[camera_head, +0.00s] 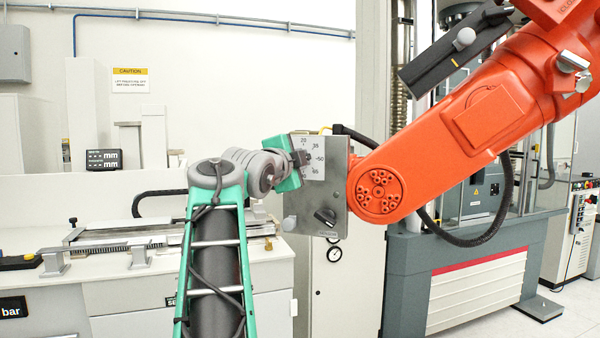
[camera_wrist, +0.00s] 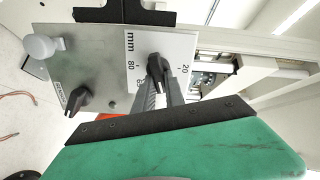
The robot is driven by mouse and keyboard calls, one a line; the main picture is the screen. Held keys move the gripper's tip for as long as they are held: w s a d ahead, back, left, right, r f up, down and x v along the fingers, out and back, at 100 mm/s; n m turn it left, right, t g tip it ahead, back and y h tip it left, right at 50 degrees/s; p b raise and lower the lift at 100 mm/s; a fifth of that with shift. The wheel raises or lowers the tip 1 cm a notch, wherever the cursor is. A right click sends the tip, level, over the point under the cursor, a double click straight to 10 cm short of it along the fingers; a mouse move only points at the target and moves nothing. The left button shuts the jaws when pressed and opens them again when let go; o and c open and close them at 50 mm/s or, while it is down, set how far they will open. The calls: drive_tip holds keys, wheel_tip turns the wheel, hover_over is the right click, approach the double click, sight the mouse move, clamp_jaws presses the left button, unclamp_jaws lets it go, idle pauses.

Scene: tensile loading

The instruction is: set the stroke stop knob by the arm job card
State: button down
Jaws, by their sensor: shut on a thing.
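The stroke stop knob (camera_wrist: 158,66) is black and sits on a white dial plate marked "mm" (camera_wrist: 131,42), with 20, 65 and 80 readable in the wrist view. My gripper (camera_wrist: 160,88) is shut on this knob, one grey finger on each side. The fingers hide part of the scale, and I cannot tell which number the pointer meets. In the head view my gripper (camera_head: 303,158) is at the dial on the grey metal panel (camera_head: 330,186) and covers the knob; 20, 35, 50 and 65 show there. I cannot identify the arm job card.
A second black knob (camera_wrist: 75,98) and a pale round knob (camera_wrist: 39,47) sit on the same panel. The large orange arm (camera_head: 450,130) adjoins the panel's right side. A bench (camera_head: 110,290) stands at the left, with a millimetre display (camera_head: 104,160). A caution sign (camera_head: 130,80) hangs behind.

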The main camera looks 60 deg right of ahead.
drive_tip(key=shift+f+m+b, duration=0.25)
drive_tip(key=shift+m+b, duration=0.8)
drive_tip(key=shift+m, duration=0.55)
drive_tip(key=c, duration=1.4)
unclamp_jaws()
drive_tip(key=shift+a, duration=0.1)
drive_tip(key=a+b, duration=0.1)
drive_tip(key=a, duration=0.6)
drive_tip(key=shift+s+a, duration=0.3)
drive_tip(key=shift+s, duration=0.1)
